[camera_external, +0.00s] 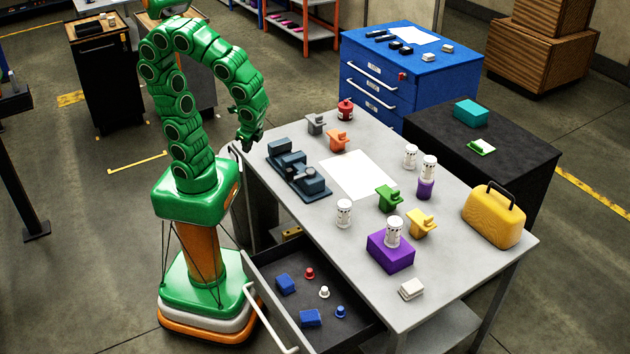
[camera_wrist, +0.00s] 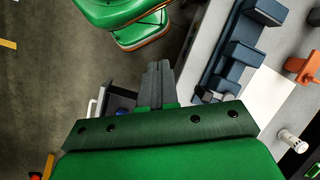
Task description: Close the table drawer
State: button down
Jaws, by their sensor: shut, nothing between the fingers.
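The table drawer (camera_external: 318,298) is pulled out from the near left side of the grey table (camera_external: 300,210). Its white bar handle (camera_external: 268,318) is on its front, close to my base. Inside it lie blue blocks and small red, white and blue pegs. In the wrist view the white handle (camera_wrist: 97,106) and part of the drawer (camera_wrist: 120,103) show at the lower left. My gripper (camera_external: 247,148) is shut and empty, above the table's far left edge, well away from the handle. Its closed fingers show in the wrist view (camera_wrist: 159,75).
A dark blue fixture (camera_external: 297,170) stands on the table near my gripper. White cylinders, coloured parts, a purple block (camera_external: 390,251) and a yellow case (camera_external: 494,216) stand further right. A blue cabinet (camera_external: 410,75) is behind. Floor is open left of my base.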

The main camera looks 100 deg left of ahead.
jog(key=w+d+f+m+y, duration=0.5)
jog(key=w+d+f+m, duration=0.1)
jog(key=w+d, duration=0.3)
jog(key=w+d+f+m+t+y, duration=0.1)
jog(key=d+f+m+t+y, duration=0.1)
jog(key=d+f+m, duration=0.3)
jog(key=d+f+m+t+y, duration=0.1)
jog(key=d+f+t+y, duration=0.15)
jog(key=d, duration=0.45)
jog(key=s+d+f+m+t+h, duration=0.1)
jog(key=s+d+f+m+t, duration=0.5)
jog(key=d+f, duration=0.35)
jog(key=s+d+f+m+t+h, duration=0.1)
jog(key=s+d+f+m+t, duration=0.2)
jog(key=s+d+f+m, duration=0.45)
jog(key=n, duration=0.1)
send_near(252, 275)
jog(key=x, duration=0.5)
jog(key=shift+s+f, duration=0.1)
jog(key=shift+f, duration=0.25)
jog(key=shift+w+a, duration=0.35)
jog(key=shift+w, duration=0.1)
jog(key=shift+w+a, duration=0.15)
jog(key=shift+w+a, duration=0.1)
